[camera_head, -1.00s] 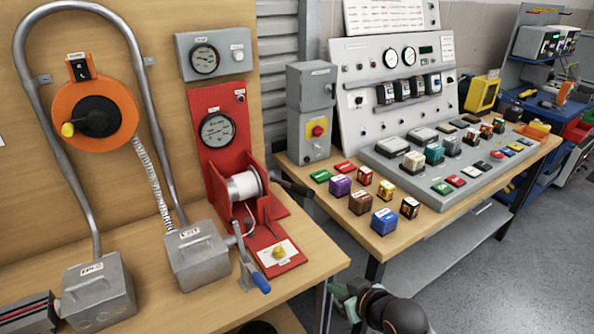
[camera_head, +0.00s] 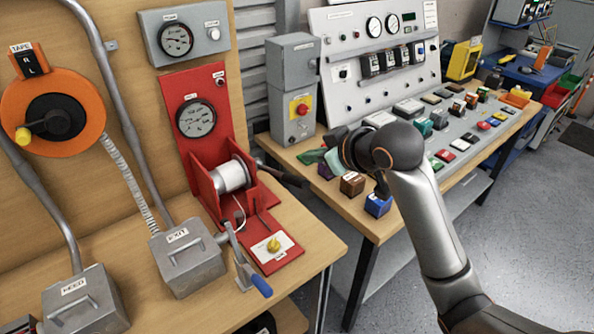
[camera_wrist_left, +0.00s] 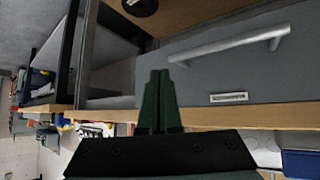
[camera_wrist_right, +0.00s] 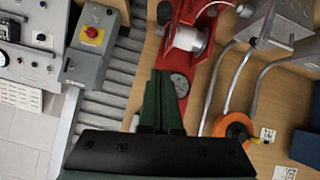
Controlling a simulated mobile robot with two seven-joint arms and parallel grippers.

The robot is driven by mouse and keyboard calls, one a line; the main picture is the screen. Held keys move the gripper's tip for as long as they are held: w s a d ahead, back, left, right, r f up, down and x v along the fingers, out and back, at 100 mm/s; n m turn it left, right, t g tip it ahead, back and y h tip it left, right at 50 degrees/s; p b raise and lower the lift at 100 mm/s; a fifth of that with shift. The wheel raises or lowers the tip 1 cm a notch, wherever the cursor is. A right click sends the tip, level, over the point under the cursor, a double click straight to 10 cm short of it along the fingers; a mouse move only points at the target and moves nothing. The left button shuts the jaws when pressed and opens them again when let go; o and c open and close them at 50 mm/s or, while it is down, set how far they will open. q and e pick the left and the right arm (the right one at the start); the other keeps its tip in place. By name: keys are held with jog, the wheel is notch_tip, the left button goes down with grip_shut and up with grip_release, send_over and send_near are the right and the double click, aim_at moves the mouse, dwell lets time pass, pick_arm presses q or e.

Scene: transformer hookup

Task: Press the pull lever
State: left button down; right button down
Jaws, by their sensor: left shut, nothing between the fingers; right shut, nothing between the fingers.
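The red winch stand (camera_head: 206,140) holds a white spool (camera_head: 233,175); the spool also shows in the right wrist view (camera_wrist_right: 188,38). A metal lever with a blue handle (camera_head: 261,285) stands at its front left, beside the EXIT box. A dark lever (camera_head: 281,174) sticks out from its right side. No label shows which is the pull lever. My right gripper (camera_head: 308,157) is shut and empty, right of the winch and apart from both levers; its fingers show in the right wrist view (camera_wrist_right: 160,75). My left gripper (camera_wrist_left: 160,75) is shut and empty before a grey drawer front.
The EXIT box (camera_head: 188,257) and FEED box (camera_head: 84,302) stand left of the winch. Several small blocks, including a blue one (camera_head: 378,204), lie under my right arm.

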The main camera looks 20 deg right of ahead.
send_over(298, 180)
jog(key=a, duration=0.1)
notch_tip(298, 180, down, 5)
jog(key=f, duration=0.3)
jog(key=shift+w+d+f+p, duration=0.2)
jog(key=shift+d+f+p, duration=0.05)
jog(key=shift+d+p, duration=0.15)
jog(key=shift+s+f, duration=0.1)
jog(key=shift+f, duration=0.35)
jog(key=shift+d, duration=0.1)
